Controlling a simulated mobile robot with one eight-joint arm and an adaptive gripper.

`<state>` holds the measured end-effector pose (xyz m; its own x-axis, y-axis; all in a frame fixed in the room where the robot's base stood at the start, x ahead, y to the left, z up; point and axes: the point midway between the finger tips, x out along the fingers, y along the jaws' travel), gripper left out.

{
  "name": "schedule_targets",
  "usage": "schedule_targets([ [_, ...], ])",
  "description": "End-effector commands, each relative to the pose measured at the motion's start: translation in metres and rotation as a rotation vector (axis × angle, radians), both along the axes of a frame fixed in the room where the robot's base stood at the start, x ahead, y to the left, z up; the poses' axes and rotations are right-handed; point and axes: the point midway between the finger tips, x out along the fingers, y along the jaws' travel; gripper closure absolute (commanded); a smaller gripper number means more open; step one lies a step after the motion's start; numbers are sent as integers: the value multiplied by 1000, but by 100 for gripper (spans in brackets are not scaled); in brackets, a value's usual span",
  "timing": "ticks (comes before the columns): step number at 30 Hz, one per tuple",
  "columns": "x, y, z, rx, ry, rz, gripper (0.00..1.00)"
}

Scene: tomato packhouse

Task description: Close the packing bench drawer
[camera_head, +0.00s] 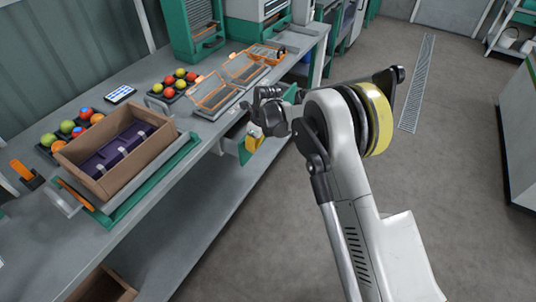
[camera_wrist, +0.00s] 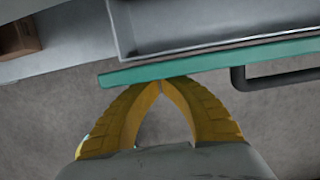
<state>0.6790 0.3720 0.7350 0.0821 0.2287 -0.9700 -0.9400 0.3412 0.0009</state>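The packing bench drawer stands open below the bench top. In the wrist view its grey tray (camera_wrist: 122,30) shows behind a green front panel (camera_wrist: 215,64), with a dark bar handle (camera_wrist: 275,82) on the outer side at right. In the head view the green drawer front (camera_head: 243,155) sticks out from the bench, partly hidden by my arm. My gripper (camera_wrist: 160,82) has yellow fingers with their tips together, at the outer side of the green front, left of the handle. Touch is not certain. Nothing shows between the fingers. It also appears in the head view (camera_head: 254,139).
The grey bench (camera_head: 150,232) carries a brown crate (camera_head: 75,163) on a green-edged stand, colored tomatoes, a tablet (camera_head: 120,94) and orange-framed trays (camera_head: 245,68). A brown box (camera_head: 105,285) sits low under the bench. Open floor lies right of my arm, with a drain grate (camera_head: 417,85).

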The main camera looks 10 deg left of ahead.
Motion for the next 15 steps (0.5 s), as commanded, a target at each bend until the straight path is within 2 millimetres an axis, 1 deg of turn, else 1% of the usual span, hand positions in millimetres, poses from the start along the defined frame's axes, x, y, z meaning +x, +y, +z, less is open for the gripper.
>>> schedule_targets([
  [1, 3, 8, 0, 0, 0, 2, 100],
  [3, 6, 18, 0, 0, 0, 2, 100],
  [6, 10, 27, 0, 0, -1, 1, 100],
  [10, 13, 34, 0, -1, -1, 0, 100],
  [15, 14, 37, 0, -1, -1, 0, 100],
])
